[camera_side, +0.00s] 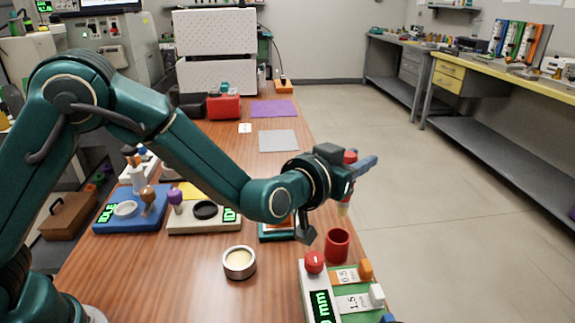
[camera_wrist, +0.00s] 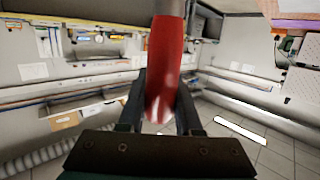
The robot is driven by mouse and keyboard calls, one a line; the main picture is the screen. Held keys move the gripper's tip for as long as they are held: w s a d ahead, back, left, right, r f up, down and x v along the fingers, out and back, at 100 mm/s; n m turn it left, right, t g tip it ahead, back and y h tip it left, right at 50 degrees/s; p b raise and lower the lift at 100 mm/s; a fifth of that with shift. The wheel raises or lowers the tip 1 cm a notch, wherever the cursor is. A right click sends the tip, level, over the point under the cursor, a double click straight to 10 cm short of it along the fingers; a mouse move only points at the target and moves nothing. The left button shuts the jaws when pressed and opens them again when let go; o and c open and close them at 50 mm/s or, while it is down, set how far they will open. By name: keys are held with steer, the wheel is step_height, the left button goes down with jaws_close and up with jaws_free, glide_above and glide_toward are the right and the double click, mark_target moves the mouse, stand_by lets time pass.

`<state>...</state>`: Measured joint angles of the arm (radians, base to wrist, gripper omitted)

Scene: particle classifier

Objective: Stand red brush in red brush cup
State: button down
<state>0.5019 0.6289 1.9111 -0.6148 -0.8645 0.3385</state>
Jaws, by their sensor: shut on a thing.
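The red brush (camera_side: 350,157) is held nearly upright in my gripper (camera_side: 356,170), its red end showing above the fingers and its pale lower end hanging below them. In the wrist view its red handle (camera_wrist: 166,70) stands between the two dark fingers (camera_wrist: 165,105), which are shut on it. The red brush cup (camera_side: 338,245) stands on the wooden table, open side up. The brush's lower end is above the cup and apart from it in the side view. The exact alignment in depth cannot be told. The cup is not seen in the wrist view.
A dial device with a red knob (camera_side: 314,262) and labelled slots stands just in front of the cup. A round metal dish (camera_side: 239,262) lies to the left. Blue (camera_side: 130,222) and beige (camera_side: 205,228) stations stand further left. Open floor lies right of the table.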

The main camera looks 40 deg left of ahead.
steer(key=shift+f, duration=2.05)
steer(key=shift+f, duration=0.7)
steer(key=shift+r, duration=0.4)
steer(key=shift+f, duration=0.35)
stand_by(1.8)
steer(key=shift+r, duration=0.35)
steer(key=shift+s+f, duration=0.1)
steer(key=shift+f, duration=0.45)
stand_by(1.3)
steer(key=c, duration=0.5)
jaws_free()
